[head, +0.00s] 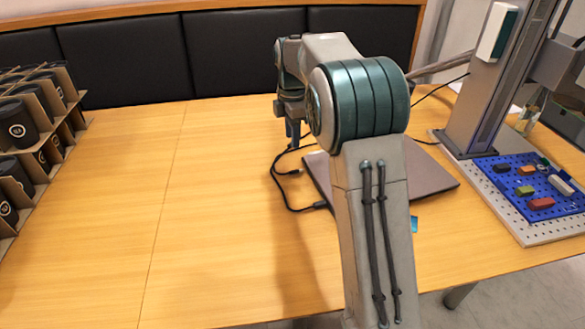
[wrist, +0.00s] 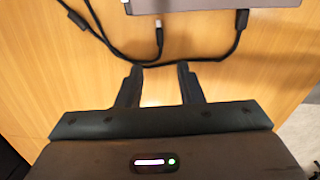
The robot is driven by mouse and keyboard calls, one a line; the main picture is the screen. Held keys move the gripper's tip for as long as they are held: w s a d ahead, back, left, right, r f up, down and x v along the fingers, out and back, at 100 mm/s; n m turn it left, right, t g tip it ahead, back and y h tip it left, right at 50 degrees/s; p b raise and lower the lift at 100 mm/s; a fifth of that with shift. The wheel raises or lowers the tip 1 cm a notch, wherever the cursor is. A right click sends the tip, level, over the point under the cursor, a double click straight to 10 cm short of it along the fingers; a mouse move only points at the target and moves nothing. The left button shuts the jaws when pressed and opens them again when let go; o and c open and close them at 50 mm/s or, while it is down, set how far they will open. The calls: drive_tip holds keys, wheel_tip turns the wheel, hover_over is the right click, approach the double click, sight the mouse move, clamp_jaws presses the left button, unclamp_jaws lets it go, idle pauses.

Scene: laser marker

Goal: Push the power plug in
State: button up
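A loose black cable plug with a metal tip (wrist: 159,28) lies on the table in the wrist view, just beyond my fingertips; in the head view it lies below my gripper (head: 292,172). A second black cable plug (wrist: 242,19) meets the edge of the closed dark laptop (wrist: 205,4); whether it is fully seated I cannot tell. Both cables lie on the wood. My gripper (wrist: 158,70) is open and empty, its two fingers apart above the table. In the head view my gripper (head: 293,135) hangs left of the laptop (head: 428,168), partly hidden by my arm.
The table (head: 225,210) is clear at left centre. Cardboard racks of black cups (head: 40,130) stand at the left edge. A laser marker column (head: 487,85) stands at right, with a blue perforated board (head: 508,183) holding several small colored blocks. A dark padded bench back (head: 130,55) runs behind.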

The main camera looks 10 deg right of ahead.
sight(292, 171)
wheel_tip(292, 171, down, 11)
drive_tip(key=shift+f+b, duration=0.1)
drive_tip(key=shift+b, duration=0.8)
clamp_jaws()
